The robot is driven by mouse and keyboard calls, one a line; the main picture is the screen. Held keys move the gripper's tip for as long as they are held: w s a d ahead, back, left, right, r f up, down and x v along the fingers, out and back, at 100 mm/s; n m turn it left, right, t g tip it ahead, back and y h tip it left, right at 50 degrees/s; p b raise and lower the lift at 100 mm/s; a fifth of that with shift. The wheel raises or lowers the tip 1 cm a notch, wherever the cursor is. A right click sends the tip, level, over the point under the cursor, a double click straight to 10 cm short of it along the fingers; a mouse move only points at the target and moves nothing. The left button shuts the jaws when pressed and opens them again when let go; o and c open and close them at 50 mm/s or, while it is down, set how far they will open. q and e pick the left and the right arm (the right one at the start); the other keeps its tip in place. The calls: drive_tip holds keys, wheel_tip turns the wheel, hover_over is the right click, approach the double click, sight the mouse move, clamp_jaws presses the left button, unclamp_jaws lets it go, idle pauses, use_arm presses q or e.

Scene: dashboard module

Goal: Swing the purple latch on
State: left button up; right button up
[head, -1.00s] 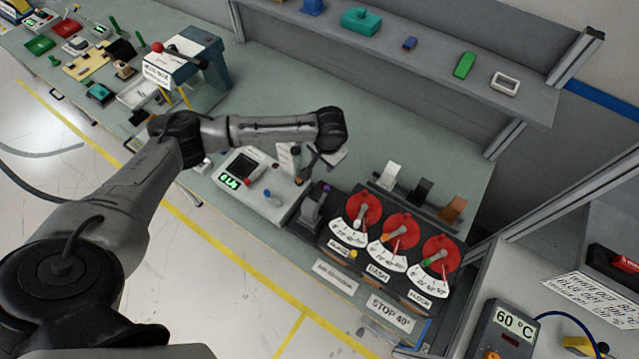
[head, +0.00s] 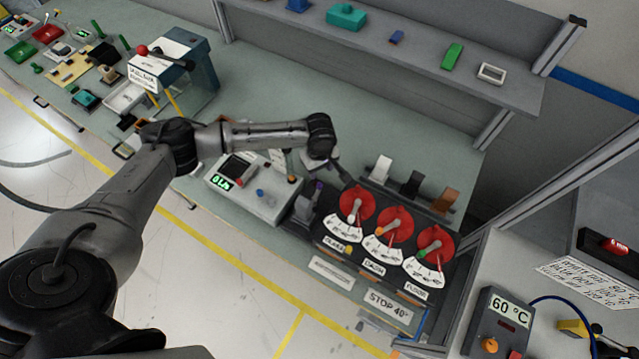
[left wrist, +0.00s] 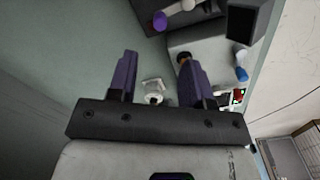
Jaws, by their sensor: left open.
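The purple latch (head: 317,187) shows as a small purple end on a dark grey block beside the red dials. In the left wrist view I see a purple tip (left wrist: 160,20) on a pale lever at the top edge, beyond the fingertips. My left gripper (left wrist: 158,58) is open, its two purple fingers apart, with nothing gripped between them. A small white fitting (left wrist: 153,90) shows in the gap, below finger level. In the head view my left wrist hides most of the gripper, above and behind the latch block. My right gripper is in neither view.
Three red dials (head: 396,224) stand right of the latch block, with white, black and orange paddles (head: 411,184) behind them. A grey box with a green display (head: 222,183) stands to the left.

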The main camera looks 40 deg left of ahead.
sight(320, 184)
use_arm(q)
wheel_tip(320, 184, down, 10)
drive_tip(key=shift+f, duration=0.25)
idle(0.4)
clamp_jaws()
drive_tip(key=p, duration=0.2)
drive_tip(key=r+p, duration=0.1)
drive_tip(key=shift+w+d+m+p, duration=0.2)
drive_tip(key=shift+d+m+p, duration=0.1)
drive_tip(key=shift+m+p, duration=0.1)
drive_tip(key=shift+f+p, duration=0.2)
drive_tip(key=shift+p, duration=0.35)
drive_tip(key=shift+f+m, duration=0.15)
drive_tip(key=shift+m, duration=0.15)
